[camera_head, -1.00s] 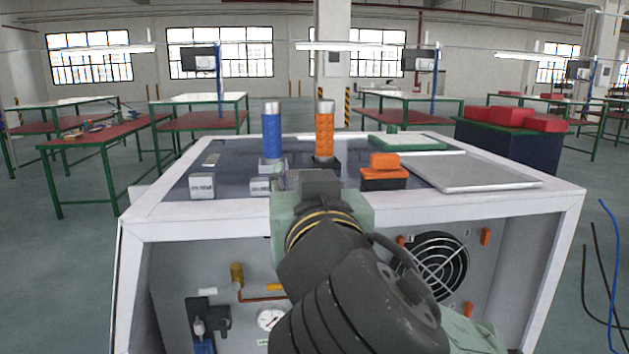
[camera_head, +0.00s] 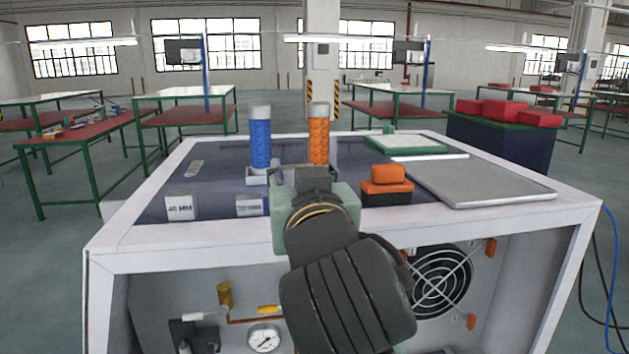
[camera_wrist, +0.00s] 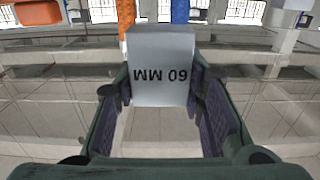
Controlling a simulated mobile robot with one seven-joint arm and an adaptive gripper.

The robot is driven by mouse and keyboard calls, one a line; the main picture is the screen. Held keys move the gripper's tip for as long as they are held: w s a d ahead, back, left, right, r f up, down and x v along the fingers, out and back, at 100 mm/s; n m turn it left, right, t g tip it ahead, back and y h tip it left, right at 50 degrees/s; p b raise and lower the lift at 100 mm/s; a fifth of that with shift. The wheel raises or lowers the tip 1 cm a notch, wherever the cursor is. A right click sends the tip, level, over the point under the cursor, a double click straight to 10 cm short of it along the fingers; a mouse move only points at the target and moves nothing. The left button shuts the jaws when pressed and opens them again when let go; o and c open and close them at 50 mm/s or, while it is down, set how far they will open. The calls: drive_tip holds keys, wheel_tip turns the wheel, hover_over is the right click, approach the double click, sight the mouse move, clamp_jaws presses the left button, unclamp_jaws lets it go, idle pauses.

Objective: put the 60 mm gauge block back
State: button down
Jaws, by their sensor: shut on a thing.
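The 60 mm gauge block (camera_wrist: 161,68) is a pale grey block, its "60 MM" lettering upside down in the wrist view. My gripper (camera_wrist: 160,100) is shut on it, with a dark finger pad on each side. In the head view, my gripper (camera_head: 302,180) is over the near part of the bench top, and its own body hides the held block. Two pale labelled blocks stand to its left: one reads about 45 MM (camera_head: 181,206), the other (camera_head: 250,205) has a label I cannot read.
A blue cylinder (camera_head: 260,142) and an orange cylinder (camera_head: 318,138) stand upright behind my gripper. To the right are an orange-and-black object (camera_head: 387,184), a grey plate (camera_head: 475,182) and a green-edged tray (camera_head: 405,146).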

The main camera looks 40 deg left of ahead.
drive_tip(key=w+b, duration=0.1)
drive_tip(key=w+a+f+b, duration=0.1)
drive_tip(key=b, duration=0.1)
drive_tip(key=w+a+b, duration=0.1)
drive_tip(key=b, duration=0.1)
drive_tip(key=shift+w+a+f, duration=0.1)
drive_tip(key=shift+w+f, duration=0.1)
drive_tip(key=shift+f, duration=0.15)
drive_tip(key=w+a, duration=0.1)
drive_tip(key=w, duration=0.1)
drive_tip(key=w+a+p, duration=0.1)
drive_tip(key=w, duration=0.1)
drive_tip(key=w+a+p, duration=0.1)
drive_tip(key=w, duration=0.1)
drive_tip(key=shift+w+a+r, duration=0.1)
drive_tip(key=shift+w+a, duration=0.15)
drive_tip(key=shift+w, duration=0.1)
drive_tip(key=f, duration=0.1)
drive_tip(key=f+p, duration=0.1)
drive_tip(key=shift+w+a+f, duration=0.25)
drive_tip(key=shift+w+f, duration=0.05)
drive_tip(key=shift+w, duration=0.1)
drive_tip(key=shift+f, duration=0.55)
drive_tip(key=shift+f, duration=0.25)
drive_tip(key=c, duration=1.1)
unclamp_jaws()
drive_tip(key=shift+o, duration=0.2)
drive_tip(key=shift+r, duration=0.1)
